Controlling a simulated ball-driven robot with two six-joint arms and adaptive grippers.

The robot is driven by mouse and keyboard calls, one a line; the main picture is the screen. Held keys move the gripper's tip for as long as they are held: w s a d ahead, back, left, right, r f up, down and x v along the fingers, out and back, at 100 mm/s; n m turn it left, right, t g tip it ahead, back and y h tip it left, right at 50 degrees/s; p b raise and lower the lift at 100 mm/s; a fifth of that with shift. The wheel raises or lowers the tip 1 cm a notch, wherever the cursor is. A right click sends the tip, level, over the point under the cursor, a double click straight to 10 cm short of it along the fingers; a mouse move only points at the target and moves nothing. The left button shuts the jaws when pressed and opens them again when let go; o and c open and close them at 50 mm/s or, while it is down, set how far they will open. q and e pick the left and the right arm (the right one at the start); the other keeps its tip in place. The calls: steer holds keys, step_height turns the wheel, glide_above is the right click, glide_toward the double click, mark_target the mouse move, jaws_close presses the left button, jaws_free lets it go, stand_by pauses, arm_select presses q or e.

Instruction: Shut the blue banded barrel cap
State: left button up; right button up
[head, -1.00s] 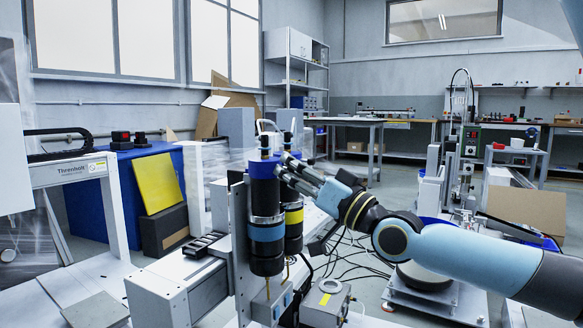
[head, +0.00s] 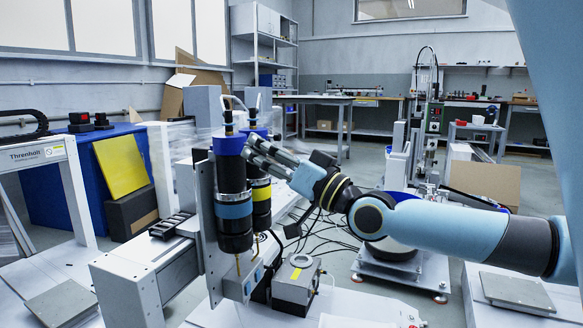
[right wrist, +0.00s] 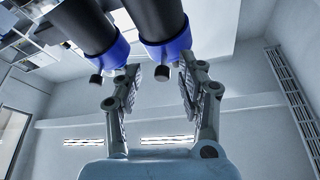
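The blue banded barrel (head: 234,212) stands upright, black, on the gantry's metal plate. Its blue cap (head: 229,146) has a small dark knob on top. The yellow banded barrel (head: 261,196) with a similar blue cap stands just behind it to the right. My right gripper (head: 258,152) is beside the caps, coming from the right. The bands are out of sight there. My left gripper is not in view.
The gantry's white rail (head: 150,262) lies left of the barrels. A grey box with a yellow label (head: 298,280) stands close to their lower right. Cables run behind. A grey flat plate (head: 516,292) lies at the lower right.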

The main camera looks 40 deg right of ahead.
steer(key=v, duration=1)
steer(key=shift+s+d+f, duration=0.1)
steer(key=shift+s, duration=0.05)
